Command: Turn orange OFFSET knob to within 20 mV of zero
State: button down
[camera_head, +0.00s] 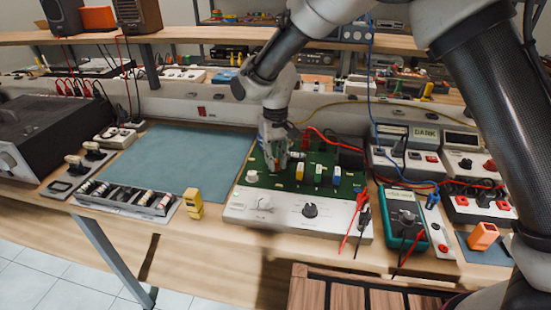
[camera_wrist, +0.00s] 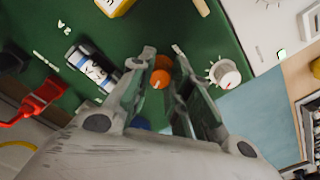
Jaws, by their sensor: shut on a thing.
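The orange OFFSET knob (camera_wrist: 160,78) shows between my fingers in the wrist view, above the green circuit board (camera_wrist: 200,30). My gripper (camera_wrist: 163,52) is shut on it, one finger on each side.
A white knob (camera_wrist: 224,73) sits close beside my fingers. A blue-and-white cylindrical part (camera_wrist: 92,68) is on the other side. Red and black probe leads (camera_head: 361,203) cross the board's right side. A blue mat (camera_head: 190,160) left of the board is clear.

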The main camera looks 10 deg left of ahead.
jog(key=n, duration=0.6)
jog(key=shift+n, duration=0.3)
dwell(0.5)
jog(key=c, duration=1.3)
grip_release()
notch_tip(320, 180, up, 12)
